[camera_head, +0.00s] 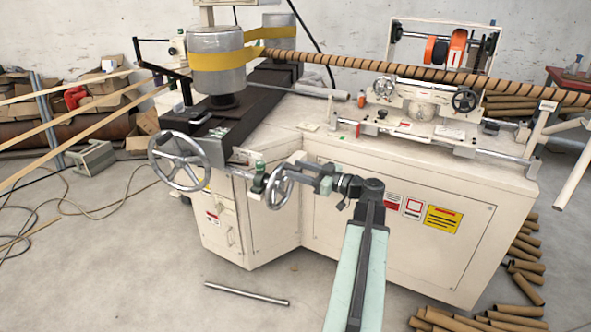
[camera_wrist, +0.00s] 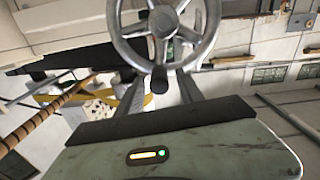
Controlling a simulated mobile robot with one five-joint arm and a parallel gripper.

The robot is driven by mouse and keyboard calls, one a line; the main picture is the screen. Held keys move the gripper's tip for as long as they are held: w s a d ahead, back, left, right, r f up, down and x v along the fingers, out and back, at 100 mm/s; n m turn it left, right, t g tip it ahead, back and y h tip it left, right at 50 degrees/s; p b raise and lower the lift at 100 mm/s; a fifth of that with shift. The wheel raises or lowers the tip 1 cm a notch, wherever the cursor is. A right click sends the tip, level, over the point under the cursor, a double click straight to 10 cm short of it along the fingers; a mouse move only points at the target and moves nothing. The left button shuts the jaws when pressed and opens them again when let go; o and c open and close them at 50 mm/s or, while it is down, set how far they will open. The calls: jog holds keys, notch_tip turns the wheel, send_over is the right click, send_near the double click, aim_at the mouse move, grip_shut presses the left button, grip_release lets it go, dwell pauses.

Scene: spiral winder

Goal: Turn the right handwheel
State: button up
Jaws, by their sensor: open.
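The right handwheel (camera_head: 280,187) is the smaller grey metal wheel on the front of the cream machine. I cannot tell whether the fingers touch the handle.
A larger left handwheel (camera_head: 206,161) stands close by on the left. The machine's cream front panel (camera_head: 340,232) lies behind my arm. A metal rod (camera_head: 247,294) lies on the floor in front. Cardboard tubes (camera_head: 520,262) are piled at the right.

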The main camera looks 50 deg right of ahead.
jog(key=shift+w+a, duration=0.15)
jog(key=shift+w, duration=0.55)
grip_shut()
dwell(0.9)
